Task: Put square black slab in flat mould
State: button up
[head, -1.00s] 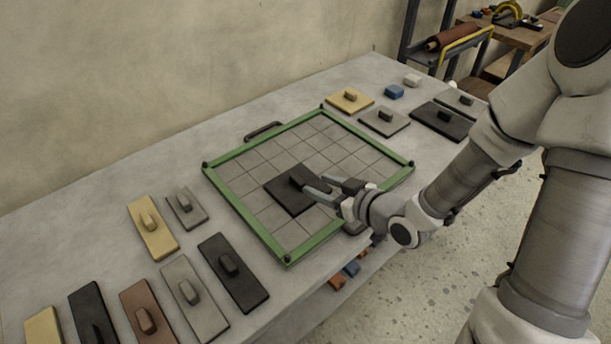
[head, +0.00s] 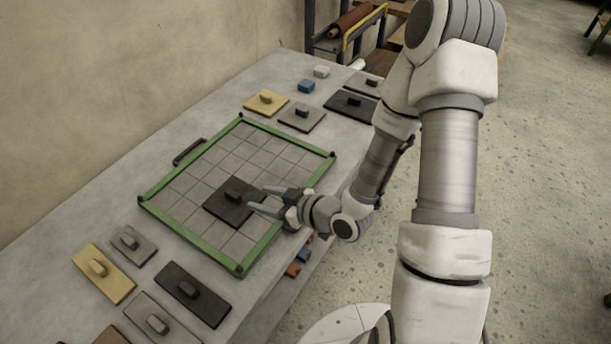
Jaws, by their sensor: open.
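The square black slab (head: 222,209) lies flat inside the flat mould, over its grid of grey tiles near the front side. A dark knob (head: 235,190) stands on top of the slab. The flat mould (head: 191,241) is a green-framed square tray with dark corner studs and a handle on its back side. My gripper (head: 258,199) is open. Its two pale fingers point left, just right of the knob and over the slab's right edge. The knob is not between the fingertips as far as I can see.
Yellow (head: 103,272), grey (head: 129,244) and black (head: 193,293) knobbed slabs lie left of the mould. More slabs, including a yellow one (head: 266,102) and a black one (head: 350,105), and a blue block (head: 306,86) lie beyond it. The mould's other tiles are bare.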

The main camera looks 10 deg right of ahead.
jog(key=w+d+r+m+g+h, duration=0.1)
jog(key=w+d+r+m+h, duration=0.15)
jog(key=d+r+h, duration=0.85)
jog(key=s+d+r+m+g, duration=0.1)
jog(key=s+d+r+m, duration=0.1)
jog(key=s+r, duration=0.5)
jog(key=s+d+r+m+g+y, duration=0.1)
jog(key=s+r+m, duration=0.4)
jog(key=s, duration=0.7)
notch_tip(320, 180, up, 2)
jog(key=shift+d+r, duration=0.25)
jog(key=shift+d, duration=0.35)
